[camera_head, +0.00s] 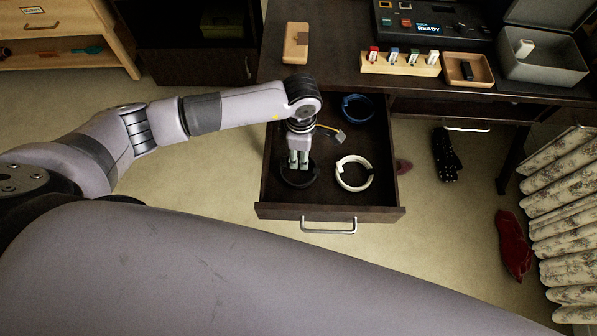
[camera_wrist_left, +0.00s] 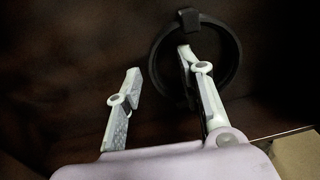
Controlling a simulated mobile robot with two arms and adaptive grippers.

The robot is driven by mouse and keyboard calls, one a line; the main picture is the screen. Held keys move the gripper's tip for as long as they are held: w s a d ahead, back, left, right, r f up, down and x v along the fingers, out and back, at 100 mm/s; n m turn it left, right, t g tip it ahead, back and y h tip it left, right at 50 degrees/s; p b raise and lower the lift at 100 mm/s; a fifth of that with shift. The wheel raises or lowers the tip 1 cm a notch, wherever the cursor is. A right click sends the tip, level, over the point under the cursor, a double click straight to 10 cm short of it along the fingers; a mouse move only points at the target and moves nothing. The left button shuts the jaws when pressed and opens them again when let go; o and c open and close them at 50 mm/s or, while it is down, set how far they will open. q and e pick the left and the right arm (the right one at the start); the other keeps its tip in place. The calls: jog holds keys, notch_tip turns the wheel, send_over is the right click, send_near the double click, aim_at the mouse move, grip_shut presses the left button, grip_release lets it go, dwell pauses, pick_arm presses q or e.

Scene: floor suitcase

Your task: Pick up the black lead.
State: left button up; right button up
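The black lead (camera_head: 300,186) is a dark coiled ring lying in the front left of the open drawer. It also shows in the left wrist view (camera_wrist_left: 239,55), with a dark clip on its far rim. My left gripper (camera_head: 299,163) points down over this coil. My right gripper is not in view.
The open drawer (camera_head: 386,208) also holds a white coil (camera_head: 342,180), a blue coil (camera_head: 370,104) and a small grey connector (camera_head: 340,136) on a yellow wire. Its walls stand close around my gripper. The desk edge is behind. A red shoe (camera_head: 513,243) lies on the floor.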

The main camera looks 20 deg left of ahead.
pick_arm(q)
jog(key=shift+f, duration=0.25)
grip_shut()
dwell(0.3)
